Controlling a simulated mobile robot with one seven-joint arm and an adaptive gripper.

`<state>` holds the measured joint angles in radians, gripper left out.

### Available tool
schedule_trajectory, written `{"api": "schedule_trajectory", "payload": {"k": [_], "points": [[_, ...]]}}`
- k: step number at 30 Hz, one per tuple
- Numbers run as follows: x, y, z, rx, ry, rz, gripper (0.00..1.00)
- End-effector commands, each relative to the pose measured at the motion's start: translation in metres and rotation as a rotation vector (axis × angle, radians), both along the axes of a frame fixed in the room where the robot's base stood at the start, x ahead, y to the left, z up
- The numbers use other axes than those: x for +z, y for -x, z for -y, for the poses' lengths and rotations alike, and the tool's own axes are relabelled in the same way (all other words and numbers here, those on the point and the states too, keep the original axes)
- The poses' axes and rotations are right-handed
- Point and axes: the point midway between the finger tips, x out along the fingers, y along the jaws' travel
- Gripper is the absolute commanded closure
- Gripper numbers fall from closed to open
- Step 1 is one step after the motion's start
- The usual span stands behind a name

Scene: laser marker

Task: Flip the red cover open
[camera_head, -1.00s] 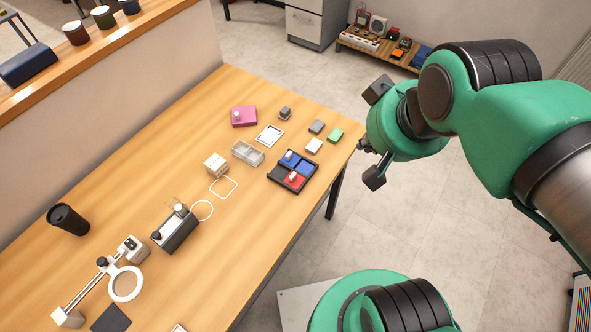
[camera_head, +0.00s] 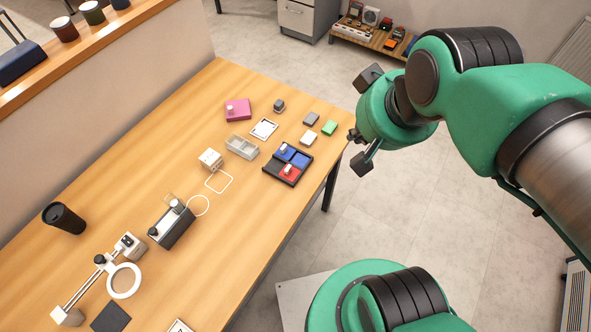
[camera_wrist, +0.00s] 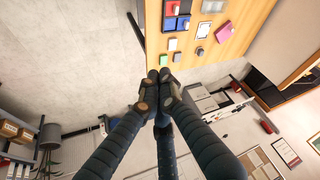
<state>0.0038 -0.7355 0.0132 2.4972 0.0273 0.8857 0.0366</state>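A red panel (camera_head: 289,173) with a small pale piece on it lies in a black tray (camera_head: 267,170) near the table's right edge, beside blue panels. It also shows as a red patch in the wrist view (camera_wrist: 170,23). I cannot tell whether this is the red cover; no other clear red cover shows on the table. My gripper (camera_head: 354,135) is off the table's right edge, apart from the tray. In the wrist view its dark fingers (camera_wrist: 158,76) meet at the tips with nothing between them.
Near the tray stand a green block (camera_head: 329,128), a white block (camera_head: 307,138), a clear box (camera_head: 242,147) and a pink box (camera_head: 238,110). Further left are a small machine (camera_head: 171,226), a magnifier (camera_head: 124,281) and a black cup (camera_head: 64,218).

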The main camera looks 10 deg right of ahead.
Motion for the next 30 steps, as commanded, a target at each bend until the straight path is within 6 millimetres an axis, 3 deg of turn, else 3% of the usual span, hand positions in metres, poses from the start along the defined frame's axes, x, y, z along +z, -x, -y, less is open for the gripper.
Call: {"api": "schedule_trajectory", "payload": {"k": [11, 19, 30], "points": [[-0.043, -0.039, -0.028, -0.344, -0.299, -0.110, 1.00], [-0.092, -0.071, -0.044, -0.772, -0.570, -0.231, 1.00], [-0.170, -0.098, -0.043, -1.453, -0.844, -0.381, 1.00]]}}
